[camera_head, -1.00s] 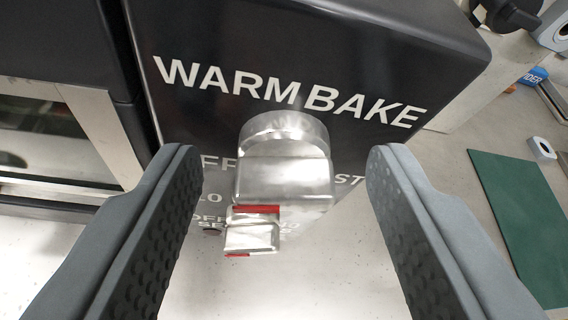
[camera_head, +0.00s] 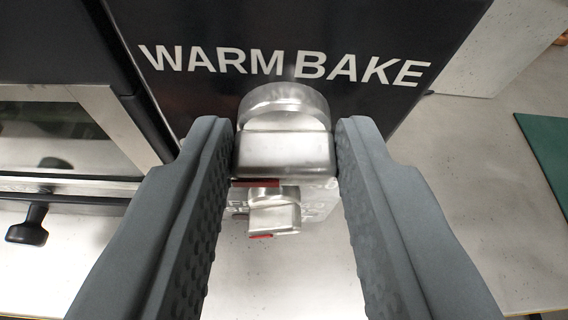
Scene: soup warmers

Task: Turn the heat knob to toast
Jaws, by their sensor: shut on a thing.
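The heat knob (camera_head: 284,150) is a silver metal knob with a red mark at its lower edge. It sits on the black front panel (camera_head: 300,25) under the white words WARM and BAKE. My gripper (camera_head: 284,150) has one finger on each side of the knob and is shut on it. The lettering beside and below the knob, including any word for toast, is mostly hidden by my fingers. A second silver knob (camera_head: 274,212) with a red mark shows below the first, between my fingers.
An oven door with a glass window (camera_head: 50,125) is at the left, with a black handle piece (camera_head: 28,226) below it. A pale counter (camera_head: 460,200) lies at the right, with a green mat (camera_head: 548,150) at the far right edge.

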